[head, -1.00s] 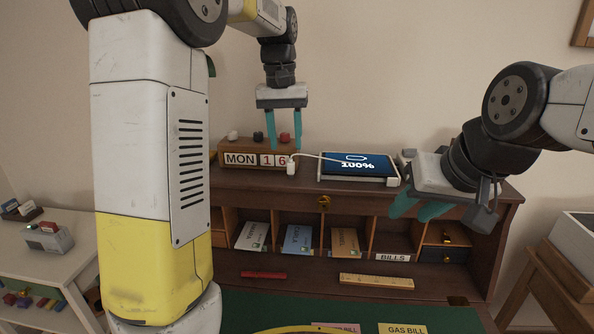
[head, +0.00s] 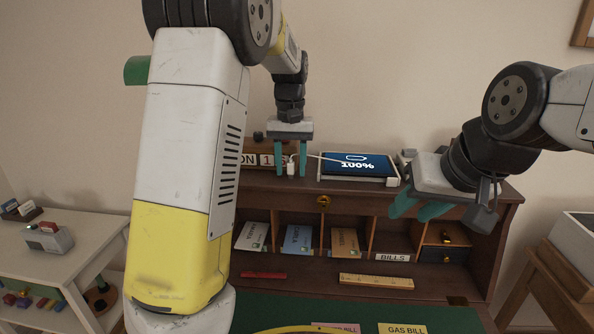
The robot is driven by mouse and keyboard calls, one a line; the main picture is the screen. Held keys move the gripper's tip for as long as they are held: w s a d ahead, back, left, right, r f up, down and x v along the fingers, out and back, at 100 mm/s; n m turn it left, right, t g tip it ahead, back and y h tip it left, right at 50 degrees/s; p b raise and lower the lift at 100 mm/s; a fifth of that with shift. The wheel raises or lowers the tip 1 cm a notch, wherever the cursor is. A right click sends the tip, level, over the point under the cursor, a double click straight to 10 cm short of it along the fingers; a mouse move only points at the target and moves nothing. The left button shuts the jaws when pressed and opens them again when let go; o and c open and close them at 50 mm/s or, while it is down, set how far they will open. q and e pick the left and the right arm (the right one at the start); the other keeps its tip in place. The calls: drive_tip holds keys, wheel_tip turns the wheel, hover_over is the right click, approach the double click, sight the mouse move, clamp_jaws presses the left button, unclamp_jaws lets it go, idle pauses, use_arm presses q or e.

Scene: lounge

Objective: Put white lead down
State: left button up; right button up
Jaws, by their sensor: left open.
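The white lead (head: 308,156) runs from the left side of the tablet (head: 356,165) to a white plug end (head: 290,168) near the calendar block. The tablet lies on top of the desk, its screen reading 100%. My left gripper (head: 291,175) is open, its teal fingers one on each side of the plug end in this view. Whether they touch it I cannot tell. My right gripper (head: 419,212) is open and appears empty, in front of the desk's upper right part.
A wooden calendar block (head: 262,160) stands beside the lead, partly hidden by my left arm. Cubbyholes below hold envelopes (head: 298,238). A red item (head: 264,275) and a ruler (head: 377,281) lie lower on the desk. A green object (head: 137,70) shows behind my arm.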

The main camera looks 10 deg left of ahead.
use_arm(q)
clamp_jaws()
drive_tip(key=shift+r, duration=0.15)
